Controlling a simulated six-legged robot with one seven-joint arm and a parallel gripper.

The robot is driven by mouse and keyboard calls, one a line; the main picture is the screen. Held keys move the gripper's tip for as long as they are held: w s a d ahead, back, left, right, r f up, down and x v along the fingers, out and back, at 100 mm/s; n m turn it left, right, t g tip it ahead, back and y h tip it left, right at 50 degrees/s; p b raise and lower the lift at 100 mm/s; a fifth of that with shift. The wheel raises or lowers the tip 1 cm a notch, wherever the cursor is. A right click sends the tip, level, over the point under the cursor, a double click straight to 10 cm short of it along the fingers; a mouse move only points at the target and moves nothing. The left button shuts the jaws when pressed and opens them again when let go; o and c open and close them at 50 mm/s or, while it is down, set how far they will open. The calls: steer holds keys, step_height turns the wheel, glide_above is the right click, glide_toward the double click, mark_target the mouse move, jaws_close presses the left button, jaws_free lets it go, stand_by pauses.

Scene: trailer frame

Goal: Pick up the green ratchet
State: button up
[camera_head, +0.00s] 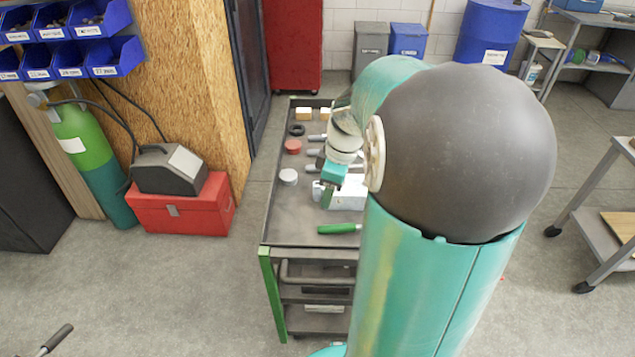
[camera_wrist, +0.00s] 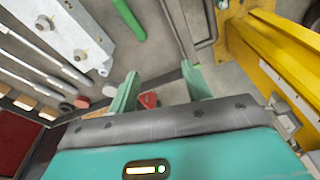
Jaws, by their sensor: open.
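The green ratchet (camera_head: 338,228) lies on the top of the cart, near its front edge; only its green handle shows and my arm hides its right end. In the wrist view its green handle (camera_wrist: 128,19) is at the top, ahead of my fingers and apart from them. My gripper (camera_wrist: 160,84) has its two green fingers spread with no tool held between them. In the head view my gripper (camera_head: 331,183) is over the middle of the cart, partly hidden by my arm, behind the ratchet.
The grey cart (camera_head: 290,225) also carries a red disc (camera_head: 293,146), a grey disc (camera_head: 289,176), a black ring (camera_head: 297,129), wooden blocks (camera_head: 304,113), several wrenches (camera_wrist: 42,53) and a pale metal part (camera_wrist: 85,38). A red toolbox (camera_head: 180,215) stands on the floor left. A yellow frame (camera_wrist: 272,48) is right in the wrist view.

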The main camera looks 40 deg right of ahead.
steer(key=s+d+f+n+t+y, duration=0.1)
steer(key=s+d+f, duration=0.1)
steer(key=d+f, duration=0.3)
steer(key=s+d+f+n+y, duration=0.1)
steer(key=d+f+n, duration=0.1)
steer(key=d, duration=0.5)
glide_above(352, 225)
steer(key=s+d, duration=0.2)
steer(key=f, duration=0.7)
steer(key=shift+w+a+f, duration=0.2)
steer(key=shift+a+f, duration=0.05)
steer(key=shift+x, duration=3.05)
steer(key=shift+d, duration=0.1)
jaws_close()
